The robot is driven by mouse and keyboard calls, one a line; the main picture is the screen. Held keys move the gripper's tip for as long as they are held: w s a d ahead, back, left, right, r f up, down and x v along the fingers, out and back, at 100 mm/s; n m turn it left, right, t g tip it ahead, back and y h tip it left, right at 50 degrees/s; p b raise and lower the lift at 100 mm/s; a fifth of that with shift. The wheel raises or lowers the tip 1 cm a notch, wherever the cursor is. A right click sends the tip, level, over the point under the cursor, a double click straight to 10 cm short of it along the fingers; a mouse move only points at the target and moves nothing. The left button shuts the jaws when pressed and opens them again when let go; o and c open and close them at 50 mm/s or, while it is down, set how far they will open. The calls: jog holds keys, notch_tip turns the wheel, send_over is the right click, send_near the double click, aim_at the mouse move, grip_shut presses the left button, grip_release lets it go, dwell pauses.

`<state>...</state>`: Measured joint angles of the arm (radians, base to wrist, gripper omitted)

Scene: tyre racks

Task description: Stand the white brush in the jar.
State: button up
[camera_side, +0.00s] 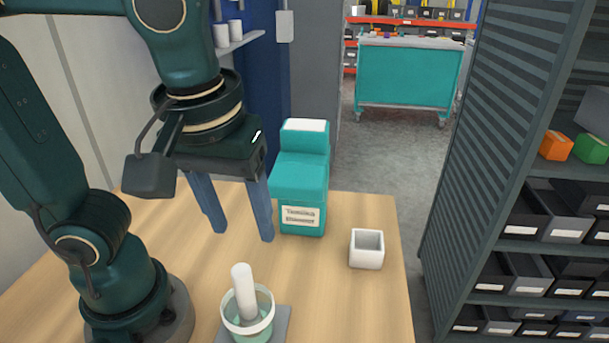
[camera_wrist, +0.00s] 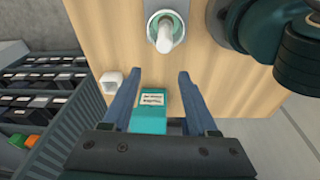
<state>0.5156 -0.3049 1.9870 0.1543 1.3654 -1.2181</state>
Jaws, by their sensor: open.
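The white brush (camera_side: 243,289) stands in the jar (camera_side: 262,323), leaning slightly, with its upper part above the rim. The jar is pale green and sits on a grey plate near the front of the wooden table. In the wrist view the brush (camera_wrist: 165,37) and jar (camera_wrist: 153,23) are at the top centre. My gripper (camera_side: 244,237) is open and empty, above the table and behind the jar. In the wrist view its two blue fingers (camera_wrist: 156,73) are spread wide, apart from the brush.
A teal bottle (camera_side: 303,183) with a label stands just right of my gripper. A small white square cup (camera_side: 367,250) sits near the table's right edge. A rack with dark bins (camera_side: 540,222) stands to the right, beyond a floor gap. The table's middle has bare wood.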

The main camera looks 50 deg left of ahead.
jog(key=shift+w+a+f+m+t+h, duration=0.2)
jog(key=shift+a+f+m+t, duration=0.4)
jog(key=shift+m, duration=0.7)
jog(key=shift+w+a+f+m+t+h, duration=0.15)
jog(key=shift+w+a+f+m+t, duration=0.15)
jog(key=shift+a+m+t, duration=0.65)
jog(key=shift+w+a+f+m+t+h, duration=0.15)
jog(key=shift+w+a+f+m+t, duration=0.2)
jog(key=shift+a+m, duration=0.95)
jog(key=shift+s+d+m, duration=0.1)
jog(key=shift+d+m, duration=0.25)
